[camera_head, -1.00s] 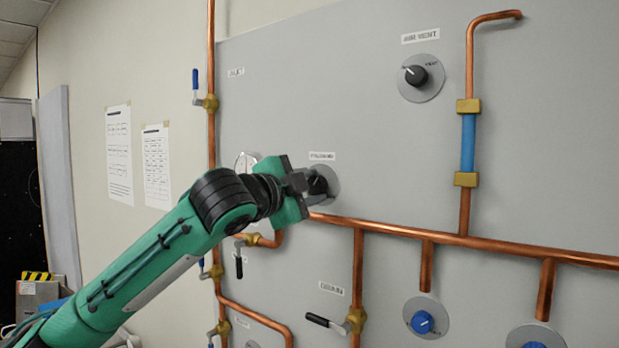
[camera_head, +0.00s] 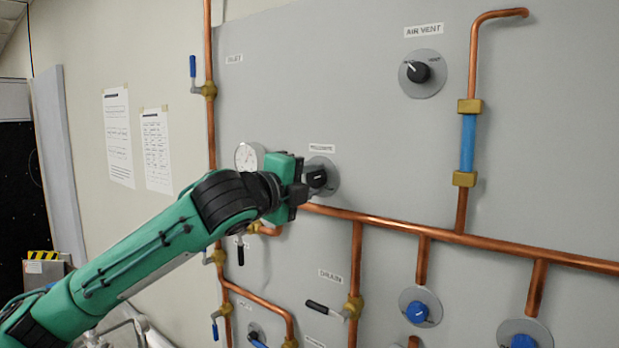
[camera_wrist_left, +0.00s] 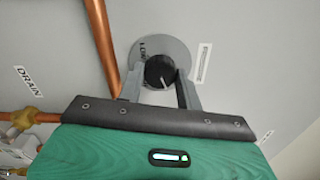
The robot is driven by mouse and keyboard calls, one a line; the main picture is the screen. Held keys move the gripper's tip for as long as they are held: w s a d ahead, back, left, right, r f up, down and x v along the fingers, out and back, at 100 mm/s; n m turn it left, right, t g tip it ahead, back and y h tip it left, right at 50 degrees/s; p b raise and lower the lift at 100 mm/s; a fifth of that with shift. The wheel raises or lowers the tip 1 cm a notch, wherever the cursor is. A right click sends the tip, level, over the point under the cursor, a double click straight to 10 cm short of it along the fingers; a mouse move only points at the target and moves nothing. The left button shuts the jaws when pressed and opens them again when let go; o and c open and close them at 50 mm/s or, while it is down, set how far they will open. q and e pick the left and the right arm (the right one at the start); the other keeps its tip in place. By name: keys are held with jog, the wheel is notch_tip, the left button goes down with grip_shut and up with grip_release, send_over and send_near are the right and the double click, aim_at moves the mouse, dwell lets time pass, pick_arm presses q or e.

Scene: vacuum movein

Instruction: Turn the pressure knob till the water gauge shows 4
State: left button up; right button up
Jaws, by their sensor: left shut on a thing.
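The pressure knob (camera_head: 317,178) is a black knob on a round grey plate on the panel, below a small label. My left gripper (camera_head: 302,182) is at the knob from the left, partly covering its plate. In the left wrist view the knob (camera_wrist_left: 160,72) sits between the two fingers of my left gripper (camera_wrist_left: 158,92), which is shut on it. The water gauge (camera_head: 247,158) is a round white dial just left of the gripper, partly hidden by it; its reading is too small to tell. My right gripper is not in view.
An air vent knob (camera_head: 419,72) is at the upper right. A copper pipe (camera_head: 455,237) runs across just below the pressure knob. A drain valve handle (camera_head: 318,307) and blue knobs (camera_head: 417,312) are lower down. The panel right of the pressure knob is clear.

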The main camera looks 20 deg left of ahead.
pick_arm(q)
jog(key=shift+f, duration=0.1)
dwell(0.3)
jog(key=o, duration=1)
jog(key=shift+s+a+b, duration=0.1)
jog(key=shift+s+b, duration=0.25)
jog(key=shift+b+v, duration=2.95)
jog(key=shift+v, duration=3.6)
